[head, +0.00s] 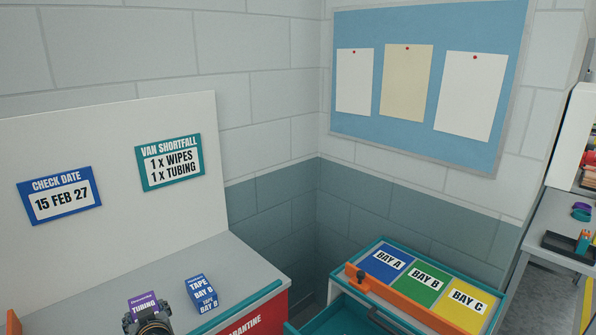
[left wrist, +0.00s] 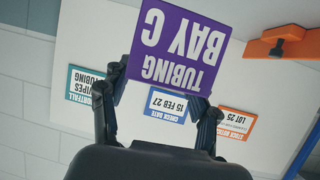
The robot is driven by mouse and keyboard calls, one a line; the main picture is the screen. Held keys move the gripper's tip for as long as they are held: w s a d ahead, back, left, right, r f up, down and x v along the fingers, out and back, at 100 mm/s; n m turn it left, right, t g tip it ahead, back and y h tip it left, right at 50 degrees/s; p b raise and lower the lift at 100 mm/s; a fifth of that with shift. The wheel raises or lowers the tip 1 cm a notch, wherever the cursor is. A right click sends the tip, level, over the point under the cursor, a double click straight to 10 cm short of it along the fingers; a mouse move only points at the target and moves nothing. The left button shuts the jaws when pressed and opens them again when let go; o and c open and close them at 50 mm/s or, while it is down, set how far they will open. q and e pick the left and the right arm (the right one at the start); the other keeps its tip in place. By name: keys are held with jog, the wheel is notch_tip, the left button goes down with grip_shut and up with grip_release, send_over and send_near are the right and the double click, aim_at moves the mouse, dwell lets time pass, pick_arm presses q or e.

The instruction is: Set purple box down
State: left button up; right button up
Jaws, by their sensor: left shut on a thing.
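The purple box (head: 143,303), labelled TUBING, is at the bottom left of the head view. My left gripper (head: 152,324) is in front of it. In the left wrist view the purple box (left wrist: 180,50) reads TUBING BAY C, upside down. My left gripper (left wrist: 158,98) is shut on it, one finger on each side. I cannot tell whether the box touches the grey counter (head: 235,268) beneath. My right gripper is not in view.
A blue TAPE BAY B box (head: 200,293) stands close right of the purple box. A teal-edged unit with blue BAY A (head: 385,262), green BAY B (head: 426,281) and yellow BAY C (head: 463,302) areas stands right, with an orange bar (head: 400,303) along its front. All three areas look empty.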

pick_arm(q)
jog(key=s+d+f+m+t+h+b, duration=0.1)
jog(key=s+d+m+h+b, duration=0.3)
jog(key=d, duration=0.6)
jog(key=s+d+m+t+h+b, duration=0.2)
jog(key=s+d+b, duration=0.4)
jog(key=s+d, duration=0.3)
jog(key=shift+s+d+f+m+h, duration=0.2)
jog(key=shift+d+f+m+h, duration=0.25)
jog(key=shift+m+h, duration=0.6)
